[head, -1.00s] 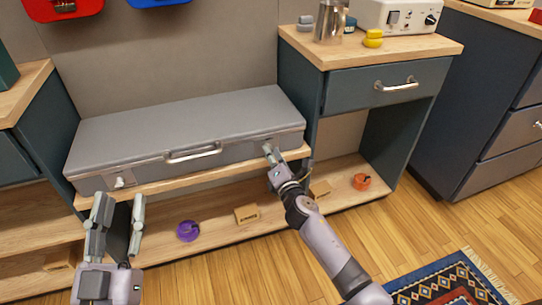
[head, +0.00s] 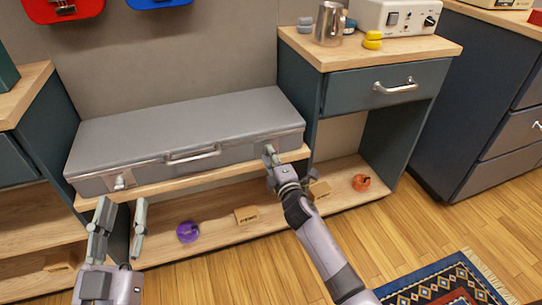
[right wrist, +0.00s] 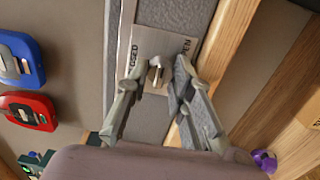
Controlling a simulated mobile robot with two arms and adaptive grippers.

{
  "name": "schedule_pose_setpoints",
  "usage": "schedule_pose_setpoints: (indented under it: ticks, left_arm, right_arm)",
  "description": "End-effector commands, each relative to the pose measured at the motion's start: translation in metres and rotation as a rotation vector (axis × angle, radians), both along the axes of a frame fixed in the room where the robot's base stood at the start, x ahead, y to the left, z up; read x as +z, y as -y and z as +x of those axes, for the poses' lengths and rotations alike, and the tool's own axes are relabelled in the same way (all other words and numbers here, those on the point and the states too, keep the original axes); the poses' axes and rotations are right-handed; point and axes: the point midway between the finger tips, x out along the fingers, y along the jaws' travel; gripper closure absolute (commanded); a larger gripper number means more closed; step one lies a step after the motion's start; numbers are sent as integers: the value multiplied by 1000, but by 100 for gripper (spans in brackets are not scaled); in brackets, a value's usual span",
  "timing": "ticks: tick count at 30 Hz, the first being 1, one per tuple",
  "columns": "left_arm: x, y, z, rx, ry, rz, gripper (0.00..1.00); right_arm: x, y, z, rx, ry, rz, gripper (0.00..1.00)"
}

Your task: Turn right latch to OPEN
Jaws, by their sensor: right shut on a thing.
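A long grey case (head: 185,128) lies shut on a wooden shelf, with a handle (head: 192,155) at the middle of its front. The left latch (head: 119,182) shows near the case's left end. My right gripper (head: 269,152) is at the case's right end and mostly hides the right latch there. The right wrist view shows the right latch (right wrist: 155,72) between my fingertips, which are shut on it. Its plate (right wrist: 168,42) carries a word on either side, partly covered: CLOSED at left, OPEN at right. My left gripper (head: 120,216) is open and empty in front of the shelf.
The lower shelf holds a purple round thing (head: 188,231), a wooden block (head: 246,215) and an orange thing (head: 361,182). A drawer unit (head: 385,88) stands close to the case's right end. A patterned rug (head: 455,285) lies at lower right.

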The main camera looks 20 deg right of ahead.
Motion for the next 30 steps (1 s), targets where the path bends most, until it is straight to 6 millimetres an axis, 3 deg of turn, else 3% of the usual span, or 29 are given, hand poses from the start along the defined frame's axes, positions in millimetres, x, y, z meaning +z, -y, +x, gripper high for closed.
schedule_pose_setpoints:
  ticks: [12,13,22,30]
  left_arm:
    - [-2,0,-1,0,-7,0,61]
    - [-2,0,-1,0,-6,-1,61]
    - [2,1,0,-2,4,-1,61]
    - [2,2,0,-5,4,0,61]
  right_arm:
    - [-2,2,0,-4,-5,7,100]
    - [-3,2,0,-4,-5,7,77]
    - [-1,1,0,-2,-3,6,58]
    - [-1,0,-1,-1,-1,6,58]
